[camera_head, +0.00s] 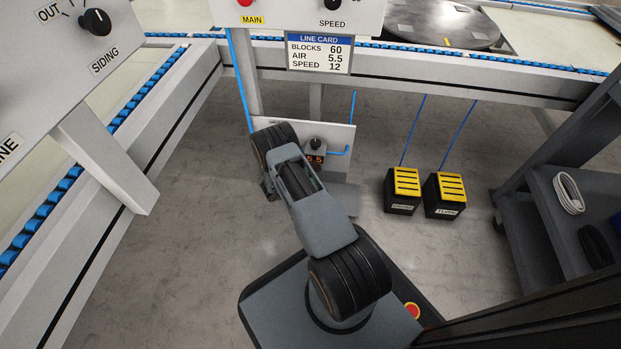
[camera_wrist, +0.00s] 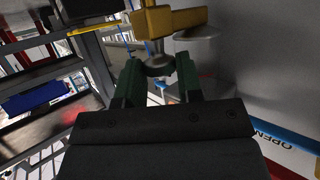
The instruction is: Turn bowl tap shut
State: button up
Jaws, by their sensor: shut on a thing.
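The tap's yellow lever (camera_wrist: 170,20) is at the top centre of the wrist view, above a grey metal stem (camera_wrist: 157,62). My gripper (camera_wrist: 160,69) has its two dark green fingers on either side of the tap's stem, just below the lever. It is shut on the tap; exactly where the fingers touch is hard to see. There my arm hides the gripper and the tap.
Two yellow-topped pedals, left (camera_head: 403,190) and right (camera_head: 446,195), stand on the floor. A dark shelf unit (camera_head: 545,190) is at right. A conveyor frame (camera_head: 400,72) crosses behind.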

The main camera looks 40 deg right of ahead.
dwell(0.5)
jog(key=o, duration=0.9)
jog(key=p+v, duration=0.5)
jog(key=v, duration=0.8)
jog(key=shift+a, duration=0.35)
jog(key=shift+r, duration=0.1)
